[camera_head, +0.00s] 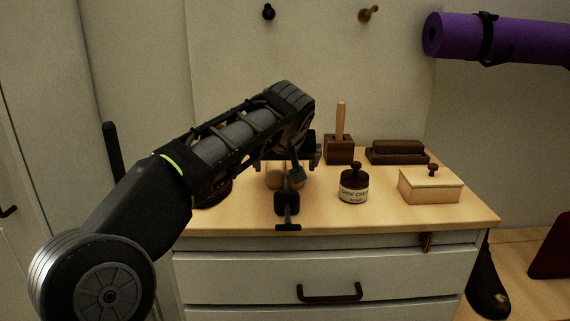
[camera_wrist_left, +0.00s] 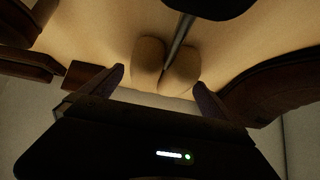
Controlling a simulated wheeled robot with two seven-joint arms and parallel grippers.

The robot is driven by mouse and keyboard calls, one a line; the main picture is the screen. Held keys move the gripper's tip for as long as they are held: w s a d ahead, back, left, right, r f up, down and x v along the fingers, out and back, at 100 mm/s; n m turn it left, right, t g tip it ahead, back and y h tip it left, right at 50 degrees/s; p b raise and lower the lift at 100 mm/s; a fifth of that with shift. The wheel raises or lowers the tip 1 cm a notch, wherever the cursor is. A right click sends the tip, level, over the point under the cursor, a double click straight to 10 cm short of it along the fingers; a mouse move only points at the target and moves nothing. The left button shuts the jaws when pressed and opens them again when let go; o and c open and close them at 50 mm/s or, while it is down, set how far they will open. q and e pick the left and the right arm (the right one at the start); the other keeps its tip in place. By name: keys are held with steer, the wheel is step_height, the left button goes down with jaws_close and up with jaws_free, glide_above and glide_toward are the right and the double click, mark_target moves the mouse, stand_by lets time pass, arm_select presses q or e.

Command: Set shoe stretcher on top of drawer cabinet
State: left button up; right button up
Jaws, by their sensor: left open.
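The shoe stretcher (camera_head: 275,180) lies on the drawer cabinet (camera_head: 390,222), near the front left of its light wood top. It has two pale wooden halves, a metal rod and a dark end piece with a crossbar. In the left wrist view, the wooden halves of the stretcher (camera_wrist_left: 165,66) show between my fingers. My left gripper (camera_head: 290,160) is open above and behind it. Its two fingers (camera_wrist_left: 160,84) stand apart on either side of the halves. I cannot tell whether they touch. My right gripper is not in view.
A shoe cream jar (camera_head: 353,186), a lidded wooden box (camera_head: 431,186), a wooden block with an upright handle (camera_head: 339,149) and a dark brush (camera_head: 397,153) stand to the right. A brown object (camera_head: 216,192) is partly hidden behind my arm. A purple mat (camera_head: 520,40) hangs on the wall.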

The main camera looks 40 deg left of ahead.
mark_target(286, 185)
arm_select(q)
steer(key=p+v, duration=0.3)
steer(key=v, duration=0.8)
steer(key=shift+w+r, duration=0.1)
steer(key=shift+s+d+r, duration=0.2)
steer(key=shift+s+r, duration=0.1)
steer(key=shift+s, duration=0.1)
